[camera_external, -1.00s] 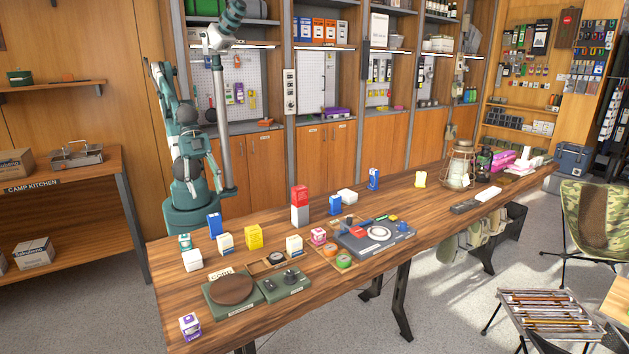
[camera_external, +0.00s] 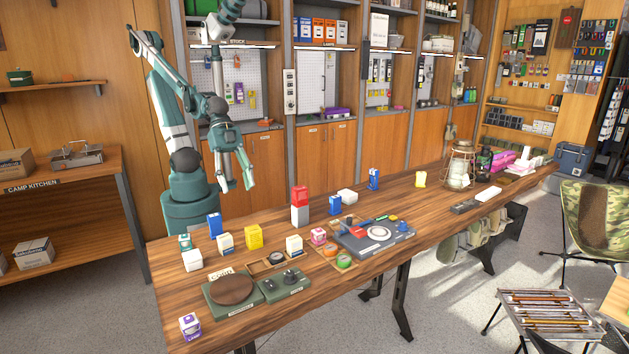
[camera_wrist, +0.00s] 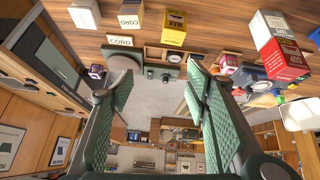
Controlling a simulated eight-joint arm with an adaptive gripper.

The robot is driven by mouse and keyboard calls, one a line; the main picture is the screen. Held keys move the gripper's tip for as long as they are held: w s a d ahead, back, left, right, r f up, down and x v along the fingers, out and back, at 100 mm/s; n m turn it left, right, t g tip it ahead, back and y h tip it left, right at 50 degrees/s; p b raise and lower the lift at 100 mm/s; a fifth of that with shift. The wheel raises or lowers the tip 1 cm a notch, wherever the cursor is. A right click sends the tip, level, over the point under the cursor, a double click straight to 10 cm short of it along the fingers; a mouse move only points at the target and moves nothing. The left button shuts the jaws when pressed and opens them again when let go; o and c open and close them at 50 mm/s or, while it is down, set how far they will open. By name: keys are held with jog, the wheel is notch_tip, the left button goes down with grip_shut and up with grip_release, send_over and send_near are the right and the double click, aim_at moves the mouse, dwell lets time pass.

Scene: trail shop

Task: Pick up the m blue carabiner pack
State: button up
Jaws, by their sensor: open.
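Three upright blue packs stand on the wooden table: one at the left (camera_external: 215,225), one right of the red box (camera_external: 335,205), and one farther back (camera_external: 374,179). Their labels are too small to tell which is the m blue carabiner pack. A bit of blue also shows at the right edge of the wrist view (camera_wrist: 315,37). My gripper (camera_external: 236,182) is open and empty, with its fingers pointing down at the back left of the table, above and behind the left blue pack. In the wrist view its green-padded fingers (camera_wrist: 157,82) are spread with nothing between them.
A yellow box (camera_external: 254,237) and cream boxes stand near the left blue pack. A red box (camera_external: 300,194) sits on a pale one at mid-table. A grey board (camera_external: 372,237) with small items lies in front. The table's right-centre stretch is mostly clear.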

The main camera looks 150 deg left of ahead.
jog(key=w+a+n+p, duration=0.1)
jog(key=w+a+p, duration=0.4)
jog(key=a, duration=0.8)
jog(key=t+p, duration=0.3)
jog(key=t, duration=0.1)
send_over(335, 205)
notch_tip(335, 205, down, 5)
jog(key=s+f+b, duration=0.2)
jog(key=s+f, duration=0.1)
jog(key=s+a+f+m+t+b, duration=0.1)
jog(key=s+f+b, duration=0.1)
jog(key=s, duration=0.1)
jog(key=s+f+t+b, duration=0.1)
jog(key=s+f+b, duration=0.1)
jog(key=s+f, duration=0.1)
jog(key=shift+a+f+m, duration=0.3)
jog(key=shift+m, duration=0.1)
jog(key=shift+w, duration=0.15)
jog(key=shift+b+x, duration=0.45)
jog(key=shift+x, duration=0.85)
jog(key=shift+w+d, duration=0.1)
